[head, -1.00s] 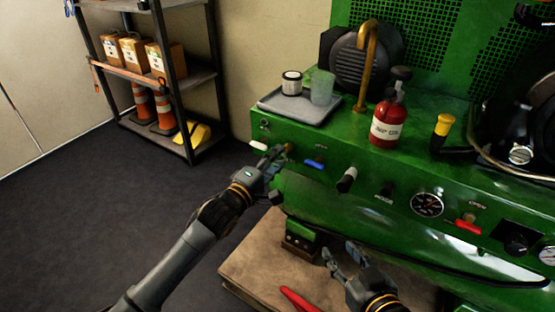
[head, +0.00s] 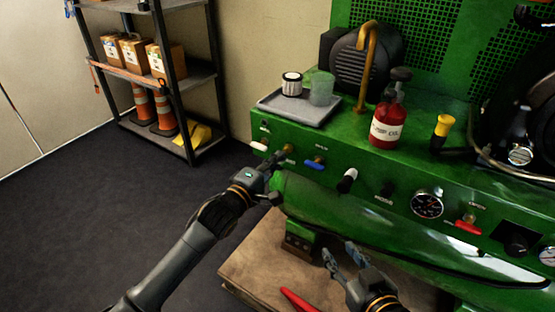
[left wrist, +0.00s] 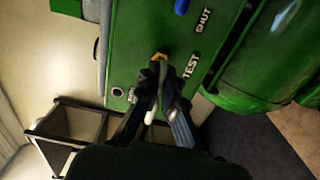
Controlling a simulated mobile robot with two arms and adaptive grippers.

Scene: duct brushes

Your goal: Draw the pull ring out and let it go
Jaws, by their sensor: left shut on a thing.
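The brass fitting of the pull ring (head: 288,149) sits on the green panel (head: 390,172), between a white lever (head: 259,146) and a blue lever (head: 315,163). In the left wrist view its yellow-brass part (left wrist: 158,57) shows just beyond my fingertips, beside the word TEST. My left gripper (head: 275,165) is shut on the pull ring, a little out from the panel face. The ring itself is mostly hidden between the fingers. My right gripper (head: 344,262) is open and empty, low over the wooden bench.
A grey tray (head: 298,111) with a jar and a cup stands on the machine, beside a red oil bottle (head: 388,122). A black-and-white knob (head: 347,181) and gauge (head: 427,203) are to the right. A shelf stands back left; the floor at left is clear.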

